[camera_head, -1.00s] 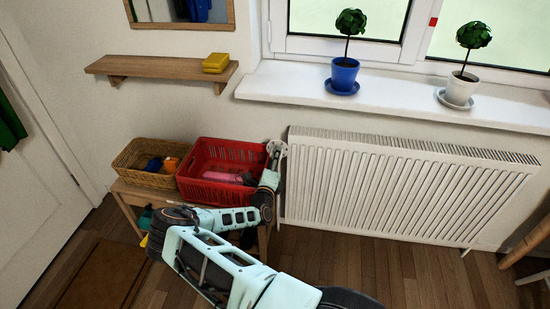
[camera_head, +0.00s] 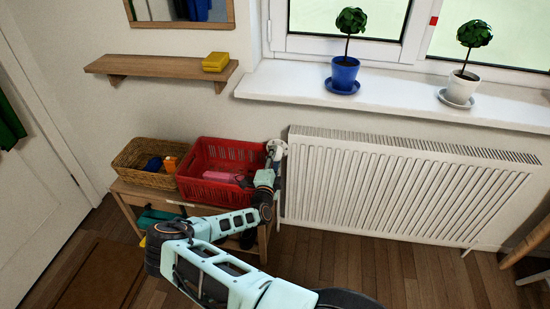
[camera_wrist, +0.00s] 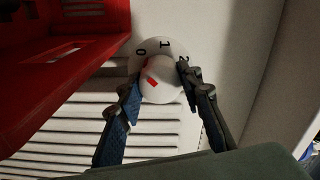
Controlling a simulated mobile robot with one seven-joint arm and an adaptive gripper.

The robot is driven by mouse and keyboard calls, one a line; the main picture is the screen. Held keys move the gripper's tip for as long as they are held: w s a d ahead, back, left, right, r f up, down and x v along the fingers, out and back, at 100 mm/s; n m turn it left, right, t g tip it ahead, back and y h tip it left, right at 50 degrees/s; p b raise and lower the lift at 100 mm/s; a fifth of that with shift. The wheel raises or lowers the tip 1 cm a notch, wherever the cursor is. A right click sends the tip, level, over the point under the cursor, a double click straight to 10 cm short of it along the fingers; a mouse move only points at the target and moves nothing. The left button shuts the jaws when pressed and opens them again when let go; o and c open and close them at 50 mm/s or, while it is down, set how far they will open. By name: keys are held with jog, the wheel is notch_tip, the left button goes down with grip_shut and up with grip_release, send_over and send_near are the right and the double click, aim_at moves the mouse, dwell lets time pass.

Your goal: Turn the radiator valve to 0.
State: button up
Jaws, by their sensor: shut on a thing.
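The radiator valve (camera_wrist: 166,88) is a round white knob with a red mark. In the wrist view it sits between the two dark fingers of my gripper (camera_wrist: 160,77), which is shut on it from both sides. The numbers 0, 1 and 2 show on the white dial (camera_wrist: 165,46) behind the knob. The red mark is on the knob's left side, on the side of the 0; its exact alignment I cannot tell. In the head view my gripper (camera_head: 275,158) is at the radiator's (camera_head: 390,185) upper left end, hiding most of the valve.
A red crate (camera_head: 225,150) stands close left of the valve, also near my gripper in the wrist view (camera_wrist: 60,75). A wicker basket (camera_head: 133,174) is beside it on a wooden bench (camera_head: 128,189). The windowsill (camera_head: 400,104) with two potted plants is above.

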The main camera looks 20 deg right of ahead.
dwell(0.3)
jog(key=o, duration=1.2)
jog(key=shift+c, duration=0.2)
jog(key=v, duration=1.2)
